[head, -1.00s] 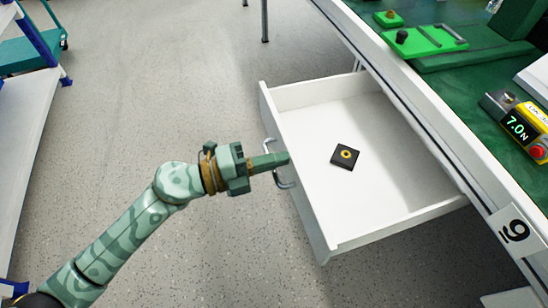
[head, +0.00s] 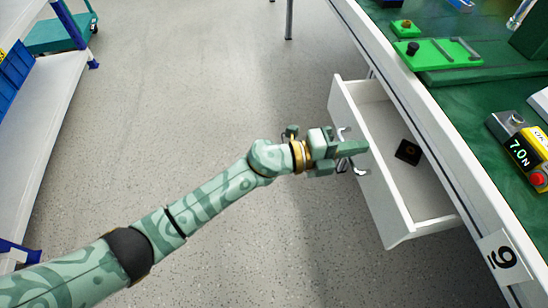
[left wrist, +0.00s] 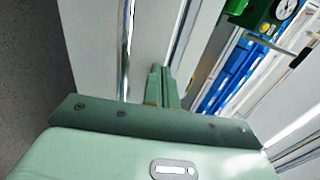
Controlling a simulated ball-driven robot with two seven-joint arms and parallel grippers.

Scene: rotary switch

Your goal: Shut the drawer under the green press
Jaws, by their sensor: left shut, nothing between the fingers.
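The white drawer (head: 425,190) sticks out partway from under the bench (head: 440,135) in the head view. A small dark square block (head: 408,151) lies inside it. My left gripper (head: 362,149) is shut and empty, with its fingertips at the drawer's front by the metal handle (head: 358,169). I cannot tell whether they touch the panel. In the left wrist view its closed fingers (left wrist: 158,88) point at a pale panel. A green device with a round dial (left wrist: 262,14), likely the press, shows at the top right there. My right gripper is out of view.
On the green bench top are a bright green fixture (head: 440,53) and a yellow force meter (head: 527,150) reading 7.0N. A shelf rack (head: 35,110) stands at the left. The floor (head: 200,90) between is clear.

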